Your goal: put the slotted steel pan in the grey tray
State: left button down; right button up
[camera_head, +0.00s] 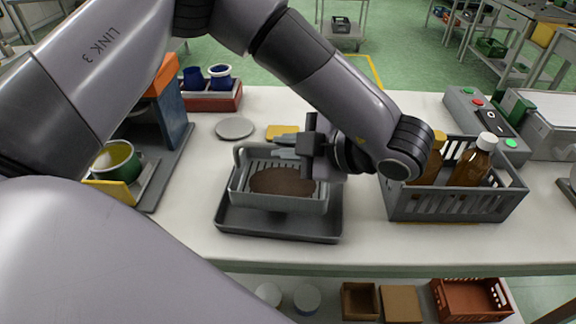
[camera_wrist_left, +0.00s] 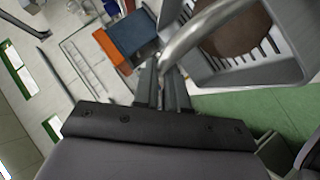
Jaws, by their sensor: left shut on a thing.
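The slotted steel pan (camera_head: 321,201) holds a dark brown mass and has slots along its walls. It shows level in the head view, directly over the grey tray (camera_head: 278,231). The tray's front and sides show below the pan; its middle and back are hidden. I cannot tell whether the pan touches the tray floor. My right gripper is not in view.
A grey slotted crate (camera_head: 447,207) with brown bottles (camera_head: 470,165) stands right of the tray. A grey disc (camera_head: 234,128) lies behind. A blue and orange stand (camera_head: 170,108) with a green-yellow cup (camera_head: 118,162) is at left. The white table in front is clear.

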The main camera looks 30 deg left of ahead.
pick_arm(q)
send_over(290, 190)
jog(key=shift+a+f, duration=0.2)
jog(key=shift+f, duration=2.05)
jog(key=shift+f, duration=0.15)
jog(key=c, duration=1.2)
grip_release()
jog(key=shift+d+r, duration=0.15)
jog(key=shift+r, duration=0.05)
jog(key=b+v, duration=0.1)
jog(key=v, duration=1)
jog(key=shift+d+r, duration=0.2)
jog(key=shift+d, duration=0.1)
jog(key=shift+s, duration=0.1)
